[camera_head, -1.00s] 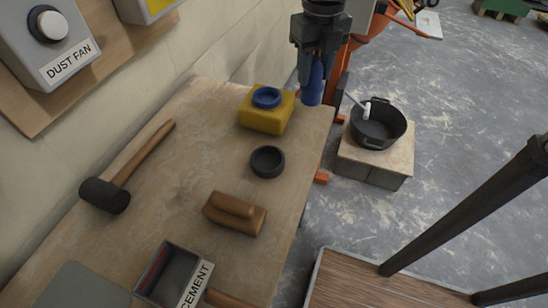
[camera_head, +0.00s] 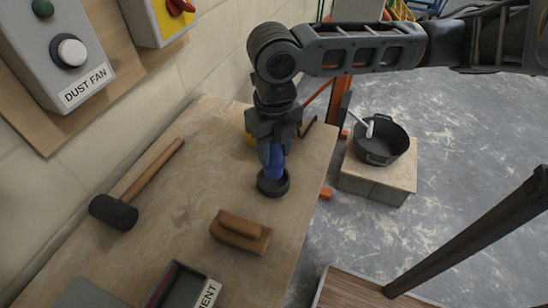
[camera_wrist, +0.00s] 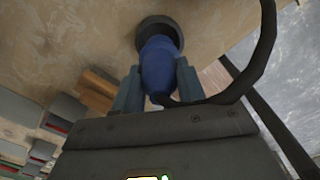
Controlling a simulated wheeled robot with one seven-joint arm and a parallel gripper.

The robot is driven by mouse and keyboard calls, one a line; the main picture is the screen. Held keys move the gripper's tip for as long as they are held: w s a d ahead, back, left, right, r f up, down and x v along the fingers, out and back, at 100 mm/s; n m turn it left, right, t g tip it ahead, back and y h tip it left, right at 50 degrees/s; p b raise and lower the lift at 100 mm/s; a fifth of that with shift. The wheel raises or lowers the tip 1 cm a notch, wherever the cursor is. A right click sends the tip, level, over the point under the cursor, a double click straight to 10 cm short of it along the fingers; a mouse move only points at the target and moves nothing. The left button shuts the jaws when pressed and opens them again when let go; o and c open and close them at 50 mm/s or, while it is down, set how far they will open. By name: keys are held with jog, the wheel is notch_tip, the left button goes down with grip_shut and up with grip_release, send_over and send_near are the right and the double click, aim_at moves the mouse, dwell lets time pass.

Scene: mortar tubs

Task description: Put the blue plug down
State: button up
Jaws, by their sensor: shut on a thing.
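The blue plug (camera_head: 274,164) is held upright between the fingers of my gripper (camera_head: 273,152).
A black pot (camera_head: 381,142) stands beyond the bench's right edge.

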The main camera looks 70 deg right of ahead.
aim_at(274, 162)
jog(key=shift+f, duration=2)
jog(key=shift+f, duration=0.1)
jog(key=o, duration=1.1)
